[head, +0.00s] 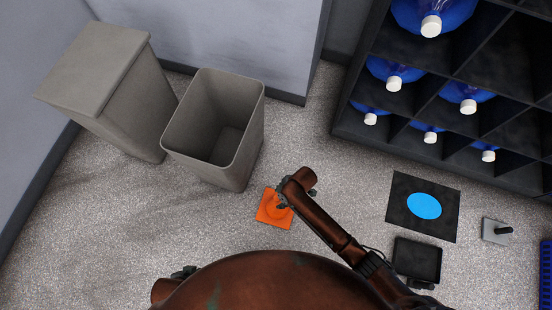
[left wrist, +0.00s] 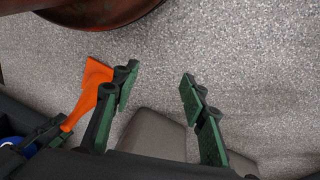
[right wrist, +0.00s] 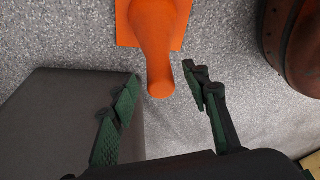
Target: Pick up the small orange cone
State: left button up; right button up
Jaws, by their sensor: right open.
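The small orange cone (head: 270,213) stands on its square base on the floor, in front of the open grey bin. My right gripper (head: 285,200) is over it and hides part of it in the head view. In the right wrist view the cone (right wrist: 153,35) has its narrow tip between the two open fingertips (right wrist: 163,84), with no finger visibly touching it. My left gripper (left wrist: 158,78) is open, with bare floor between its fingers. The cone also shows at the left in the left wrist view (left wrist: 92,82), partly hidden by a finger.
The open grey bin (head: 174,132) and a lidded bin (head: 96,65) stand behind left. A dark shelf (head: 425,52) with blue water bottles (head: 396,75) is at the back right. A black mat with a blue disc (head: 424,206) and a black tray (head: 417,260) lie right.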

aim_at(277, 204)
jog(key=shift+b+x, duration=0.5)
jog(key=shift+x, duration=0.6)
jog(key=b+x, duration=0.1)
jog(key=x, duration=0.1)
jog(key=b+x, duration=0.2)
jog(key=shift+s+a+r, duration=0.1)
jog(key=shift+a, duration=0.15)
jog(key=shift+a+f+b, duration=0.25)
jog(key=shift+f+b, duration=0.25)
jog(key=shift+b, duration=0.05)
pick_arm(q)
jog(key=w+d+f+t+h, duration=0.1)
jog(key=w+d+f+t, duration=0.3)
jog(key=w+f, duration=0.3)
jog(key=shift+d+f, duration=0.5)
jog(key=shift+f, duration=0.35)
pick_arm(e)
jog(key=shift+r, duration=0.1)
grip_shut()
